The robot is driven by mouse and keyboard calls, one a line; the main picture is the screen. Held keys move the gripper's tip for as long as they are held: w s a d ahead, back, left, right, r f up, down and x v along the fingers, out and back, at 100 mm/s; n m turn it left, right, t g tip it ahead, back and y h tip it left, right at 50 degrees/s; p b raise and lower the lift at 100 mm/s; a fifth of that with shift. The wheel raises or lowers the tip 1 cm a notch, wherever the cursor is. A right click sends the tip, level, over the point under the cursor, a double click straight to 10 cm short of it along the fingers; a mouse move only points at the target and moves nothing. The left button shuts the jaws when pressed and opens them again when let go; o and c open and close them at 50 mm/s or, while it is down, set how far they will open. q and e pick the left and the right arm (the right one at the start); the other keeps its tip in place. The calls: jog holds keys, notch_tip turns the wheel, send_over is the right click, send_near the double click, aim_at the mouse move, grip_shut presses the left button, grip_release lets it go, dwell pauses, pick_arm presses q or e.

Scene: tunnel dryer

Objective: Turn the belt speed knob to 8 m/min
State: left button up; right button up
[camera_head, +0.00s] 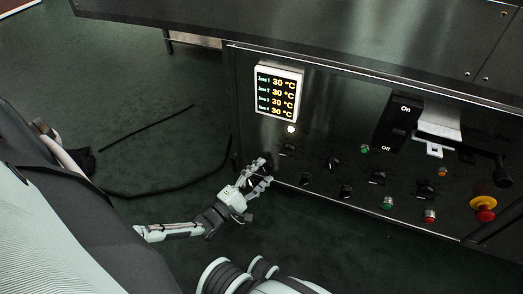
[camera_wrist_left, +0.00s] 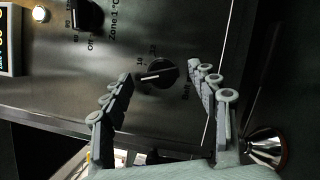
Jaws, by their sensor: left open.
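The belt speed knob (camera_wrist_left: 160,73) is black and round with a white pointer line. In the left wrist view it sits on the dark panel between my spread left fingers, its pointer towards picture left and slightly down. Small printed numbers stand beside it, and its label is partly hidden by a finger. My left gripper (camera_wrist_left: 160,80) is open, with a finger on each side of the knob and gaps showing. In the head view the left gripper (camera_head: 262,178) is at the panel's lower left corner. My right gripper is not in view.
The control panel (camera_head: 330,120) carries several other knobs, a display (camera_head: 278,92) reading 30 °C for the zones, an On/Off switch (camera_head: 398,122) and a red emergency button (camera_head: 484,207). A zone 1 knob (camera_wrist_left: 88,14) is nearby. Black cable lies on the floor.

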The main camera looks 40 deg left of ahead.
pick_arm(q)
jog(key=s+a+f, duration=0.1)
jog(key=s, duration=1)
jog(key=shift+s+a+f, duration=0.3)
jog(key=shift+s, duration=0.1)
